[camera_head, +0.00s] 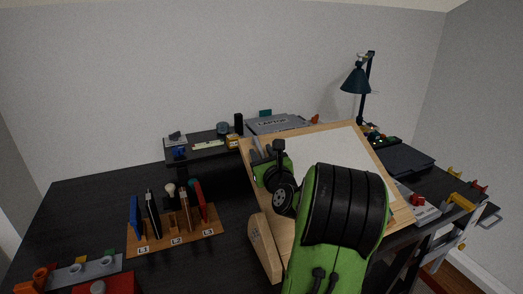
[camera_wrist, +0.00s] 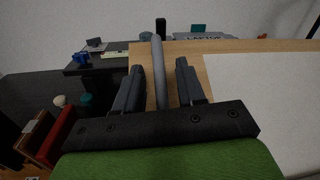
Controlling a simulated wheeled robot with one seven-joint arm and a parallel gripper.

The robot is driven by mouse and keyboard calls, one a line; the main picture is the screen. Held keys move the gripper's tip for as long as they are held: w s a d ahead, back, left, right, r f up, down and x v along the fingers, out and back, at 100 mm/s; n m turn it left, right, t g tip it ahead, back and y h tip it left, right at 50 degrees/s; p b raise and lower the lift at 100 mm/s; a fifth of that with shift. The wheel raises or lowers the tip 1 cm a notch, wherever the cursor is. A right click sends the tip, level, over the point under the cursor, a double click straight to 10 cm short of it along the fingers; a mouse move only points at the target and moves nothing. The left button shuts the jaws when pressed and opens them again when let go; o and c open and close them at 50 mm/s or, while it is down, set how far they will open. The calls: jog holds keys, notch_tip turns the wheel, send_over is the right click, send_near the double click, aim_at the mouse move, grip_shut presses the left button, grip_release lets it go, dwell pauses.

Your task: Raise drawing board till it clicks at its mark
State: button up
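The drawing board (camera_head: 318,137) is a light wooden panel with a white sheet (camera_head: 335,153) on it. It stands tilted on the dark desk, its far edge raised; its wood also shows in the wrist view (camera_wrist: 226,49). A wooden side piece (camera_head: 263,248) is at its lower left. My gripper (camera_head: 265,160) is over the board's left part. In the wrist view my gripper (camera_wrist: 160,85) has its fingers apart, with a grey bar (camera_wrist: 158,72) between them and gaps visible on both sides. My arm hides much of the board's lower part. No mark is clearly visible.
A wooden tool rack (camera_head: 160,243) labelled L1 to L3 stands left of the board. A low dark shelf (camera_head: 190,154) with small items is behind. A lamp (camera_head: 357,82) stands at the back right. Dark desk (camera_head: 75,210) is clear at far left.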

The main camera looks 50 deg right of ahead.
jog(key=shift+w+d, duration=0.25)
jog(key=shift+w, duration=0.15)
grip_shut()
jog(key=shift+s, duration=0.1)
jog(key=shift+s+a+r+t+b, duration=0.2)
jog(key=shift+s+r, duration=0.1)
jog(key=shift+r, duration=0.15)
jog(key=shift+s+a+r+t+b, duration=0.1)
jog(key=shift+s+a+r, duration=0.05)
jog(key=shift+s+r, duration=0.2)
grip_release()
